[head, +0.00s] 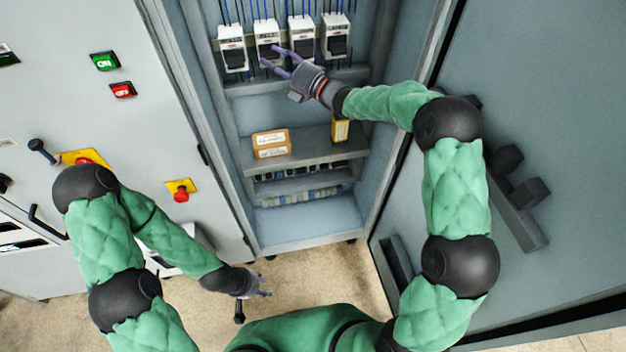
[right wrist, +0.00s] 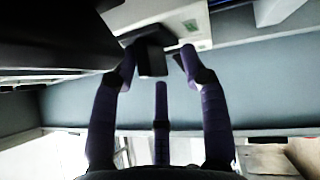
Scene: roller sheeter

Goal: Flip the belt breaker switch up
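A row of several white breakers with black switches hangs in the upper part of the open cabinet: the far left one (head: 232,56), the second (head: 267,33), the third (head: 302,40) and the far right one (head: 336,38). Their labels are too small to read, so I cannot tell which is the belt breaker. My right gripper (head: 271,59) is at the lower part of the second breaker, fingers spread. In the right wrist view its purple fingers (right wrist: 158,65) are apart, with a black switch (right wrist: 152,52) just beyond and between the tips; contact is unclear. My left gripper (head: 265,286) is low, open and empty.
A shelf below the breakers holds a cardboard box (head: 271,143) and a yellow box (head: 340,130). The cabinet door (head: 560,130) stands open at right. The left panel carries a green ON button (head: 105,61), a red button (head: 123,90) and a red emergency stop (head: 181,194).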

